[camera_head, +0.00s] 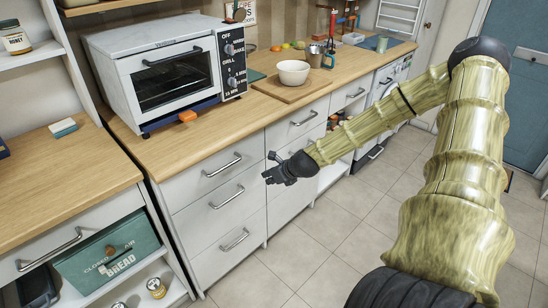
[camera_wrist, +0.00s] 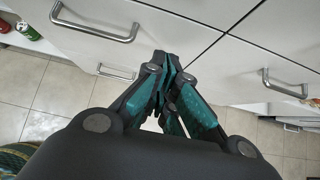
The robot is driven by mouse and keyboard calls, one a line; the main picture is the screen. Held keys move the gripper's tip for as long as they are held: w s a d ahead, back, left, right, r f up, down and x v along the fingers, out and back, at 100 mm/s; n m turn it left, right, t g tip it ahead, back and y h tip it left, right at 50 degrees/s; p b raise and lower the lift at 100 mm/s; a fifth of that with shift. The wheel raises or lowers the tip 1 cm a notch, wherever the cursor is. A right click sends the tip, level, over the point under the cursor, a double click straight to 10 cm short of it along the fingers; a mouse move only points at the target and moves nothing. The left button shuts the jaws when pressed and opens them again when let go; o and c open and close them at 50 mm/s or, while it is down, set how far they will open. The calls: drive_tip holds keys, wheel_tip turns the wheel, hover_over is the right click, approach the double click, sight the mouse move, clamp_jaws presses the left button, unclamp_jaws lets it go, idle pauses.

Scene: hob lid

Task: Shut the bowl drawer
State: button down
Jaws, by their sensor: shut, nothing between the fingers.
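White drawer fronts stand below the counter in two neighbouring stacks. The drawer front (camera_head: 296,127) below the white bowl (camera_head: 293,72) has a bar handle (camera_head: 304,118) and looks flush with the cabinet. No bowl shows inside any drawer, and I cannot tell for sure which one is the bowl drawer. My gripper (camera_head: 271,169) is shut and empty, close to the fronts near the seam between the stacks. In the wrist view my gripper (camera_wrist: 165,62) points at a white front (camera_wrist: 170,25), with handles on both sides; contact cannot be told.
The left stack has a top handle (camera_head: 222,166) and more handles below. A toaster oven (camera_head: 168,72) stands on the counter. At the left, a green bread bin (camera_head: 107,251) sits under another drawer. The tiled floor (camera_head: 330,250) before the cabinets is clear.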

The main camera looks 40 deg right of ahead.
drive_tip(key=shift+p+v, duration=0.3)
drive_tip(key=shift+v, duration=1.35)
drive_tip(key=shift+s, duration=0.1)
drive_tip(key=s+a+f+n+g, duration=0.3)
drive_tip(key=s+a+f+n, duration=0.3)
drive_tip(key=s+a+n, duration=0.4)
drive_tip(key=s+a+f+n+g+p, duration=0.1)
drive_tip(key=s+a+f+n+g, duration=0.2)
drive_tip(key=s+a+f+n, duration=0.4)
drive_tip(key=s+a+f+n+g, duration=0.3)
drive_tip(key=s+a+f+n, duration=0.3)
drive_tip(key=s+a+n, duration=0.8)
drive_tip(key=a+n, duration=0.1)
drive_tip(key=n, duration=0.3)
drive_tip(key=shift+f, duration=0.35)
